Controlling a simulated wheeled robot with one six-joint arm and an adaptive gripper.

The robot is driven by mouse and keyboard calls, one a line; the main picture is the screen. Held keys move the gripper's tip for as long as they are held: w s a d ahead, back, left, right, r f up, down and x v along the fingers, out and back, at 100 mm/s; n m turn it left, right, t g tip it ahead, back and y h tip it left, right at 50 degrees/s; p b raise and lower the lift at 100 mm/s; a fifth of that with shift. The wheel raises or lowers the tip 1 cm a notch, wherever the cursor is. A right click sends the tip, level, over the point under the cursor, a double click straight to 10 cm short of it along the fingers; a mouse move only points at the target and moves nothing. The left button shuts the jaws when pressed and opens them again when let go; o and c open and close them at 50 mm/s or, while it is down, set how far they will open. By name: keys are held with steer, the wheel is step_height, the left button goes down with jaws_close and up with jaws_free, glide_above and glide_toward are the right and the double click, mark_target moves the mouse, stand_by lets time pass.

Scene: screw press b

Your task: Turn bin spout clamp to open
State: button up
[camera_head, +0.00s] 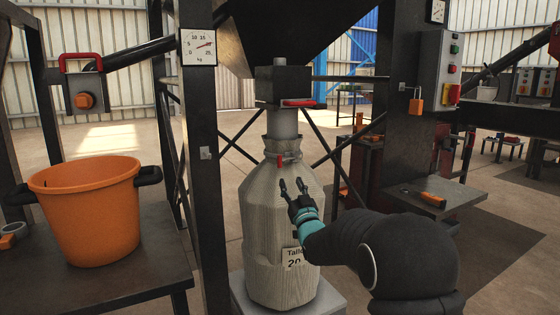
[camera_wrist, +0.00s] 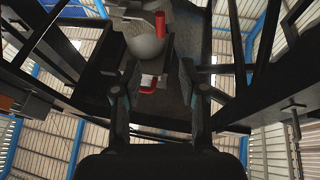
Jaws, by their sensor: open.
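The spout clamp (camera_head: 288,159) is a small band with a red lever around the neck of a pale sack (camera_head: 262,200), under the grey spout (camera_head: 283,124). In the wrist view the clamp's red and white part (camera_wrist: 148,84) shows between the fingers. My gripper (camera_head: 291,186) is open and empty, in front of the sack and a little below the clamp, apart from it. Its fingers also show in the wrist view (camera_wrist: 158,76), pointing up. A second red handle (camera_head: 299,103) sits on the dark box above the spout and shows in the wrist view (camera_wrist: 160,24).
A dark steel post (camera_head: 203,150) with a dial (camera_head: 198,46) stands left of the sack. An orange bucket (camera_head: 92,215) is on a left table. A control box (camera_head: 436,70), an orange padlock (camera_head: 416,104) and a small shelf (camera_head: 440,192) are at the right.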

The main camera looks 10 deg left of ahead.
mark_target(280, 159)
steer(key=p+x, duration=0.2)
steer(key=x, duration=1.1)
steer(key=shift+w+a+r, duration=0.1)
steer(key=shift+w+r, duration=0.05)
steer(key=shift+w, duration=0.1)
jaws_close()
